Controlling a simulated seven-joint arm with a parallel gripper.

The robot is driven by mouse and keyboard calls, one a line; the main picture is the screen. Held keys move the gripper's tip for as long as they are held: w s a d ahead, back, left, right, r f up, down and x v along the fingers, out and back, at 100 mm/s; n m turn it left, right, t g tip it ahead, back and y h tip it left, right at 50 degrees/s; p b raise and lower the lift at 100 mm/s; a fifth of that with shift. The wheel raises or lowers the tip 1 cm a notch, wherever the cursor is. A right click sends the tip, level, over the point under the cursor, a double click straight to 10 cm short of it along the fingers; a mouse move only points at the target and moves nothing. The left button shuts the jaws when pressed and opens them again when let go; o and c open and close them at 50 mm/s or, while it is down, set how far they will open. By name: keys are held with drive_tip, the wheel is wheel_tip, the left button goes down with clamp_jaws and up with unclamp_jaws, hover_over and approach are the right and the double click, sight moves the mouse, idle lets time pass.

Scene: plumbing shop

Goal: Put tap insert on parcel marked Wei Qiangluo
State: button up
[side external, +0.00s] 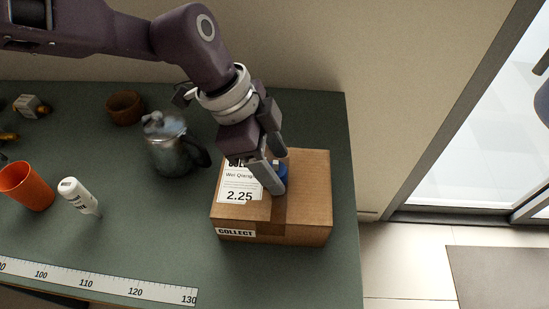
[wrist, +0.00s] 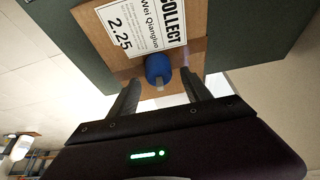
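The parcel (side external: 308,205) is a brown cardboard box near the table's right end. Its top label (side external: 240,183) reads Wei Qiang, partly covered in the side view; the wrist view shows "Wei Qiangluo", "COLLECT" and 2.25 on the label (wrist: 146,22). The tap insert (wrist: 158,68), blue with a short grey metal end, appears to rest on the box top beside the label. In the side view only some of its blue part (side external: 282,171) shows behind a finger. My gripper (wrist: 161,80) is open, its fingers either side of the insert with gaps visible. It points down over the parcel (wrist: 95,28).
A grey metal pot (side external: 168,150) stands left of the parcel, with a brown bowl (side external: 125,108) behind. An orange cup (side external: 26,187) and white bottle (side external: 78,196) stand further left. A ruler strip (side external: 110,284) runs along the front edge. The table's right edge is close to the parcel.

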drive_tip(key=a+r+n+t, duration=0.1)
drive_tip(key=a+r+n, duration=0.2)
drive_tip(key=a+r, duration=1.15)
drive_tip(key=s+a+r+n+t+y, duration=0.1)
drive_tip(key=s+a+r+n, duration=0.2)
drive_tip(key=a, duration=0.3)
drive_tip(key=s+a+r+n+t, duration=0.1)
drive_tip(key=s+a+r+n, duration=0.2)
drive_tip(key=a, duration=0.3)
drive_tip(key=s+a+f+n+t+y, duration=0.1)
drive_tip(key=s+a+f+n, duration=0.2)
drive_tip(key=s+a, duration=0.3)
drive_tip(key=s+a+f+n+t+y, duration=0.1)
drive_tip(key=s+a+f+n+y, duration=0.1)
drive_tip(key=s+a+n, duration=0.4)
drive_tip(key=shift+s+f+t+y, duration=0.3)
drive_tip(key=shift+s+f, duration=0.2)
drive_tip(key=shift+s, duration=0.2)
